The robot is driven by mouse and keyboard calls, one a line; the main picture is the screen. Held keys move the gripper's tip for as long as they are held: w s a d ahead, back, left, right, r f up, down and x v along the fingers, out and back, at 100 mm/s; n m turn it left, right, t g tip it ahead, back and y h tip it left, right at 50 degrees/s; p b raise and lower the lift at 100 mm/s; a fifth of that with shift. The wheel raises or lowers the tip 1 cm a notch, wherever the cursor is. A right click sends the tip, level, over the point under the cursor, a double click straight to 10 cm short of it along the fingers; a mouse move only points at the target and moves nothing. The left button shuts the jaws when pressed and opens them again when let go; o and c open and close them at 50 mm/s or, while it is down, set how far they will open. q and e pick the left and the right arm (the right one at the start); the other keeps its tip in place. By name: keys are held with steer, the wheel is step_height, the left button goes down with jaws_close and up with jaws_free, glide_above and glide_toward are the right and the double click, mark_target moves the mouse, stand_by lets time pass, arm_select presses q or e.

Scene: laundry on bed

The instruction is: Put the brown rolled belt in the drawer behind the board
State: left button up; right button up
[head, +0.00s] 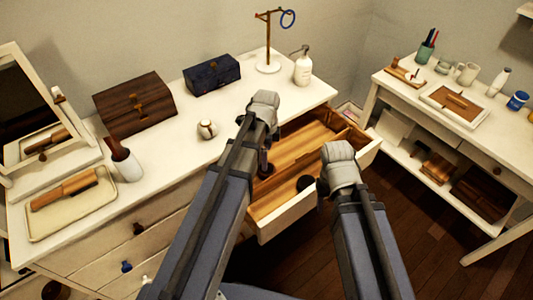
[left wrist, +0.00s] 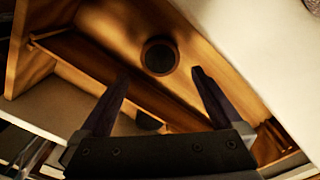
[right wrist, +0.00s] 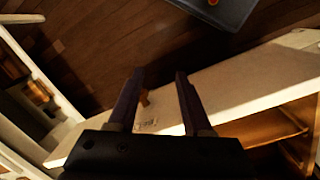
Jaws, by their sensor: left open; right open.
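The open drawer (head: 281,224) has a wooden inside with a board (left wrist: 92,66) across it. A dark brown round roll (left wrist: 160,56), apparently the belt, lies on the drawer floor on one side of the board. A dark roll (head: 305,183) also shows in the head view; I cannot tell if it is the same one. My left gripper (left wrist: 160,75) is open and empty above the drawer, the round roll showing between its fingertips. A second dark round shape (left wrist: 148,121) shows partly beyond the board. My right gripper (right wrist: 160,75) is open and empty near the drawer's front wall.
The dresser top holds a wooden chest (head: 134,104), a blue box (head: 212,75), a white bottle (head: 303,68), a small round jar (head: 207,129) and a tray (head: 75,212). A white side table (head: 408,91) stands to the right. Dark floor lies between.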

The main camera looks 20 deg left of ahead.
arm_select(q)
step_height(320, 180, up, 5)
steer(key=p, duration=0.4)
steer(key=s+d+n+y, duration=0.1)
steer(key=s+d+n, duration=0.9)
steer(key=s+n, duration=0.2)
steer(key=shift+s+d+f+n, duration=0.15)
steer(key=shift+s+d+n, duration=0.2)
steer(key=shift+s, duration=0.8)
